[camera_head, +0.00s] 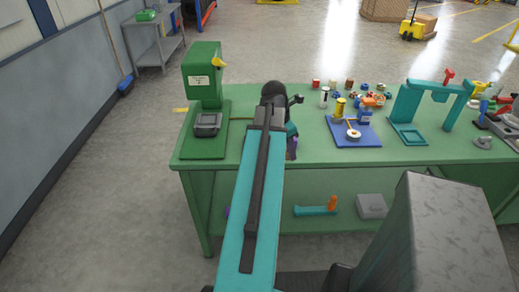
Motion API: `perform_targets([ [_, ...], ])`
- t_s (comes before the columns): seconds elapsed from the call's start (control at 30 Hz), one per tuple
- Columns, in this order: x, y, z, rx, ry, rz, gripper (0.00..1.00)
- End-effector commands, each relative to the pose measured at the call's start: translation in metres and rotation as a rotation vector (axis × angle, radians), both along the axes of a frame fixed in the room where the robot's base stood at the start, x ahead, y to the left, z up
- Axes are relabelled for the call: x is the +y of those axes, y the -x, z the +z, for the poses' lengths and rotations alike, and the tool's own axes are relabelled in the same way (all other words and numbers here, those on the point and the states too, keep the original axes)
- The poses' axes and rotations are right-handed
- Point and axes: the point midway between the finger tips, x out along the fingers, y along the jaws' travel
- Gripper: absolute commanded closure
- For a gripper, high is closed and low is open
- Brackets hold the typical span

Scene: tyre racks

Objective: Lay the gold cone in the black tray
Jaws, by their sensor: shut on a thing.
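The black tray (207,124) appears to be the dark, shallow piece on the base of a green stand at the left end of the green table. My gripper is mostly hidden behind my arm, to the right of the stand. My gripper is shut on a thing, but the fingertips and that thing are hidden. I cannot pick out the gold cone for sure. A small gold piece (340,105) stands upright on a blue board, right of my arm.
The green stand (203,75) rises behind the tray and has a yellow lever (219,63). The blue board (364,134) holds a spool and small parts. Several small coloured pieces lie behind it. A teal frame (437,92) stands at the right. Bare green table (425,155) shows along the front.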

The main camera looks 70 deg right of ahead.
Motion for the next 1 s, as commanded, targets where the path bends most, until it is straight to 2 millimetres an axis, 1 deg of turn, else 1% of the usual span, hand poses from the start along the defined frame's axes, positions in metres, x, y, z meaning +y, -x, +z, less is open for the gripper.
perform_targets([
  [0.03, -0.001, 0.005, 0.0, 0.0, 0.0, -0.009, 0.85],
  [0.17, -0.001, 0.01, 0.001, 0.0, 0.0, -0.016, 0.85],
  [0.47, -0.002, 0.009, 0.001, 0.0, 0.0, -0.016, 0.85],
  [0.57, -0.004, 0.005, 0.001, 0.0, 0.0, -0.015, 0.85],
  [0.67, -0.008, -0.003, 0.0, 0.0, 0.0, -0.015, 0.85],
  [0.77, -0.014, -0.017, 0.0, 0.0, 0.0, -0.012, 0.85],
  [1.0, -0.032, -0.056, -0.004, 0.001, -0.001, -0.012, 0.85],
])
